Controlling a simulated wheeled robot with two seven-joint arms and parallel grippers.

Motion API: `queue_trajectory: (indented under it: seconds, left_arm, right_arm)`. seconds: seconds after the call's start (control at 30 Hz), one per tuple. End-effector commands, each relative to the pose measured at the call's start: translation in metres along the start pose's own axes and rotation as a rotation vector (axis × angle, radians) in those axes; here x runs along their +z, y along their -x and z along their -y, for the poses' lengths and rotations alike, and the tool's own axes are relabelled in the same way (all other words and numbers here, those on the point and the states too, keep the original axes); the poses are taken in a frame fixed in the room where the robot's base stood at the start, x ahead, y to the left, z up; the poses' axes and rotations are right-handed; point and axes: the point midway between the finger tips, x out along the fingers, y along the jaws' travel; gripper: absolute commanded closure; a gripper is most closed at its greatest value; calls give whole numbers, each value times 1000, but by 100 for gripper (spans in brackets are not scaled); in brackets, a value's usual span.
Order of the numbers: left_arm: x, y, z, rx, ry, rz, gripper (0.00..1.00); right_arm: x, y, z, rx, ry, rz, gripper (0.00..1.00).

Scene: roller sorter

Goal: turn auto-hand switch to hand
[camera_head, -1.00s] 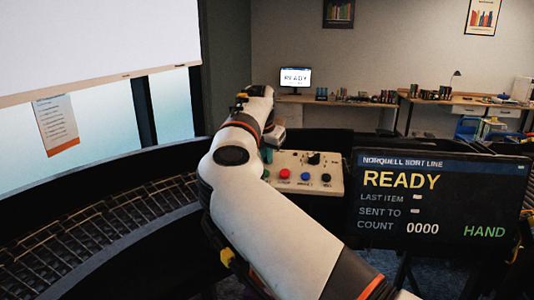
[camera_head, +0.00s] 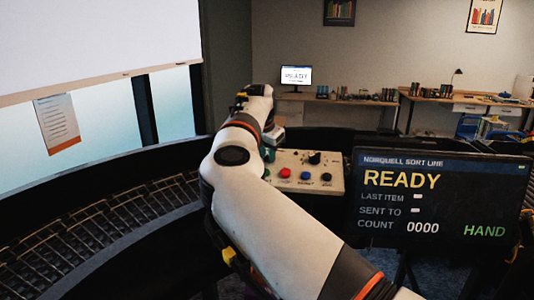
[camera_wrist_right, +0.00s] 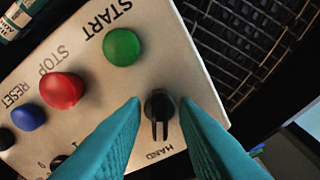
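The auto-hand switch (camera_wrist_right: 158,104) is a small black knob on the beige control panel (camera_wrist_right: 185,60). Its pointer is turned toward the word HAND in the right wrist view. My right gripper (camera_wrist_right: 158,112) is open, with one teal finger on each side of the knob and small gaps showing between. In the head view my right arm and gripper (camera_head: 268,152) reach the left end of the panel (camera_head: 290,158) and hide the switch there. The display screen (camera_head: 440,200) reads READY, count 0000 and HAND in green. My left gripper is not in view.
Another black knob (camera_head: 314,158) is on the panel. A curved roller conveyor (camera_head: 90,235) runs at left.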

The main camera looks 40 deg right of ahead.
Motion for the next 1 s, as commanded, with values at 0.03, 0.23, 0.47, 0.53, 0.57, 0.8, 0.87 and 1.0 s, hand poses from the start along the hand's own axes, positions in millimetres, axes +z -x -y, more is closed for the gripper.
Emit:
queue_trajectory:
  seconds: [0.03, 0.23, 0.47, 0.53, 0.57, 0.8, 0.87, 1.0]
  left_arm:
    - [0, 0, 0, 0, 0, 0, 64]
    - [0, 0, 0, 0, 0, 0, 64]
    - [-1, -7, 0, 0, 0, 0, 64]
    - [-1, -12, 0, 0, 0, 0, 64]
    - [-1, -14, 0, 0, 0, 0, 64]
    - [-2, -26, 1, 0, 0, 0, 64]
    - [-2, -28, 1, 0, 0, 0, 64]
    - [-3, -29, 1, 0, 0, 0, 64]
  right_arm:
    - [0, 0, 0, 0, 0, 0, 67]
    - [0, 0, 0, 0, 1, 0, 67]
    - [0, 13, 1, -3, 1, -1, 67]
    - [1, 26, 1, -5, 1, -2, 67]
    - [1, 31, 0, -4, 1, -2, 67]
    - [0, 84, 0, -3, 2, -2, 67]
    - [0, 94, 0, -3, 2, -2, 67]
    - [0, 112, 0, -1, 1, 0, 67]
